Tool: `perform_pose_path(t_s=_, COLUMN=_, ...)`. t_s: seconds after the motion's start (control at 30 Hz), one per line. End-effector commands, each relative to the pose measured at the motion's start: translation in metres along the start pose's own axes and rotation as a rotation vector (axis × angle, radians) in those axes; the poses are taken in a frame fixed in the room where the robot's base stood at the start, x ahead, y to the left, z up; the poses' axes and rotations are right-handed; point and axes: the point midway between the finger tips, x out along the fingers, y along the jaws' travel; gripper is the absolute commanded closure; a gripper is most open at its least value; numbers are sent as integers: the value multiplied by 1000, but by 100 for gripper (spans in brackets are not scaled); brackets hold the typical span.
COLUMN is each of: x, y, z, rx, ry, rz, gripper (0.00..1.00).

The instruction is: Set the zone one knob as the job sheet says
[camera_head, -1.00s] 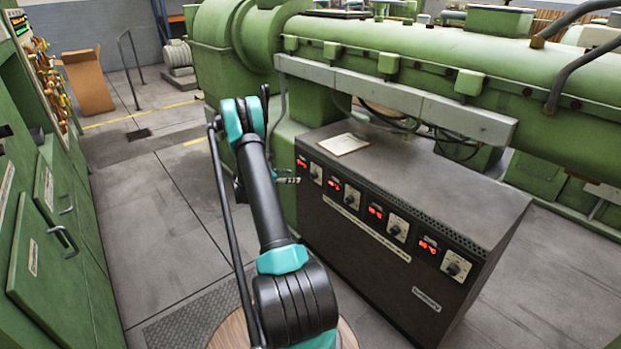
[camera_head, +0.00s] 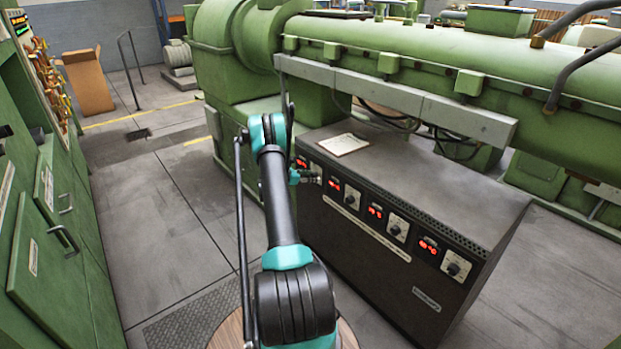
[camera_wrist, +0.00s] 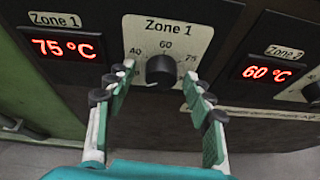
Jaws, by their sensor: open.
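The zone one knob (camera_wrist: 160,70) is a black round knob on a pale plate marked "Zone 1", with 40, 60 and 75 on its scale, in the wrist view. I cannot tell its setting for sure. The Zone 1 display (camera_wrist: 62,46) to its left reads 75 °C in red. My gripper (camera_wrist: 161,82) is open, its two fingers to the left and right of the knob; contact is not visible. In the head view my gripper (camera_head: 312,178) is at the left end of the control cabinet's front. The job sheet (camera_head: 343,144) lies on the cabinet top, its writing too small to read.
The dark control cabinet (camera_head: 440,190) carries several more knobs and red displays to the right. The Zone 2 display (camera_wrist: 266,70) reads 60 °C. A green extruder (camera_head: 430,60) stands behind. Green cabinets (camera_head: 45,240) line the left, with open floor between (camera_head: 165,220).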

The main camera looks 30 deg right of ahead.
Motion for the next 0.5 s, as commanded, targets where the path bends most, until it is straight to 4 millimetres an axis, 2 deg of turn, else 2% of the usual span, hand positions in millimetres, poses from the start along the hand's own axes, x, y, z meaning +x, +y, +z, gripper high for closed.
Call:
perform_pose_path(t_s=0.1, x=0, y=0, z=0, rx=0, ry=0, rz=0, gripper=49)
perform_pose_path(t_s=0.5, x=0, y=0, z=0, rx=0, ry=0, rz=-1, gripper=97)
